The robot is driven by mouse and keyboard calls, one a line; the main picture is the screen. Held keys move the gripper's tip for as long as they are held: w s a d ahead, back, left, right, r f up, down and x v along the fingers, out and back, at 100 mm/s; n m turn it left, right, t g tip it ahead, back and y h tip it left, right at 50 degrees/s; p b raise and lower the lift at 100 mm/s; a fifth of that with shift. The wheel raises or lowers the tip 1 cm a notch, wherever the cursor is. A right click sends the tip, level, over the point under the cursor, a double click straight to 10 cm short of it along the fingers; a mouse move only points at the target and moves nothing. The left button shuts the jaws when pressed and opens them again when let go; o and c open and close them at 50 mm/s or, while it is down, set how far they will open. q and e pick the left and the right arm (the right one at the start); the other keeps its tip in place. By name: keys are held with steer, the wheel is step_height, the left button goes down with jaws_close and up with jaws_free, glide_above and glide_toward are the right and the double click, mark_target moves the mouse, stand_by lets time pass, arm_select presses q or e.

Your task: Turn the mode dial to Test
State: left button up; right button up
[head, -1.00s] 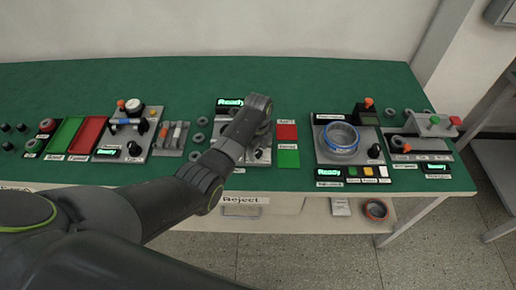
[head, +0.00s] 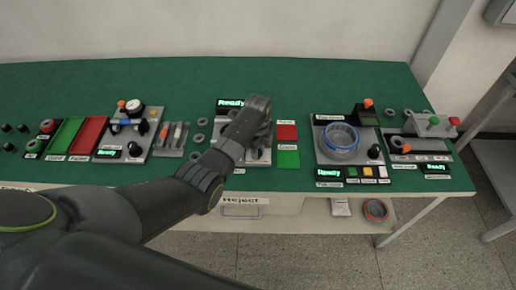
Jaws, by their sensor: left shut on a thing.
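My left gripper (head: 259,136) is over the middle station (head: 228,113), whose screen reads Ready. Its fingers point down and are largely hidden behind my own wrist. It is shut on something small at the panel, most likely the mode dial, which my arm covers. The dial's pointer and its Test mark cannot be made out. My right gripper is not in view.
A red pad (head: 286,132) and a green pad (head: 288,159) lie just right of the middle station. A station with a blue-rimmed ring (head: 341,138) stands further right. Grey rings (head: 199,138) and a slotted tray (head: 172,140) lie to the left.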

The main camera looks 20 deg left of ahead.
arm_select(q)
steer(key=n+p, duration=0.1)
steer(key=n, duration=0.2)
steer(key=shift+r+p, duration=0.2)
steer(key=shift+p, duration=0.2)
steer(key=n+p, duration=0.1)
steer(key=n, duration=0.2)
steer(key=shift+n, duration=0.3)
steer(key=n+p, duration=0.1)
steer(key=n, duration=0.3)
steer(key=shift+n+p, duration=0.3)
steer(key=shift+p, duration=0.1)
steer(key=shift+f+n+p, duration=0.15)
steer(key=shift+n+p, duration=0.2)
steer(key=shift+n, duration=1.65)
steer(key=o, duration=1)
steer(key=shift+c, duration=0.2)
